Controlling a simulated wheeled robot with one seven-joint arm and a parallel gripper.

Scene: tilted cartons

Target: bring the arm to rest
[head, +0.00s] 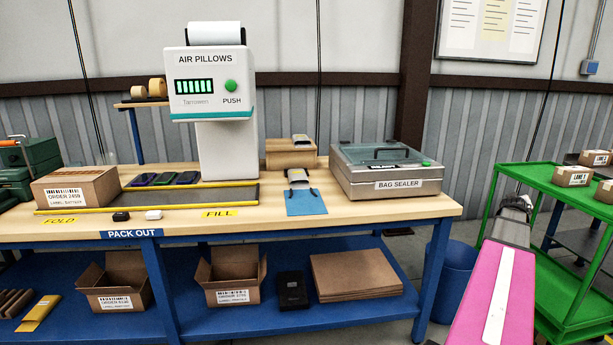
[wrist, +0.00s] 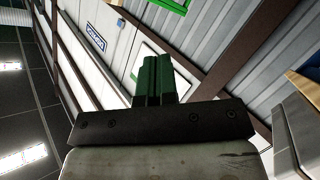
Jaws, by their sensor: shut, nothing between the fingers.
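My gripper (wrist: 157,78) shows in the wrist view with its two green fingers pressed together and nothing between them. In the head view my pink arm rises at the lower right, apart from the bench and in front of the green cart. Its grey far end is small there, and the fingers cannot be made out.
The packing bench (head: 270,222) fills the left and middle, with the bag sealer (head: 388,175) at its right end and the air pillow machine (head: 211,85) at the back. A green cart (head: 568,260) with small cartons stands right. A blue bin (head: 456,275) stands between them.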

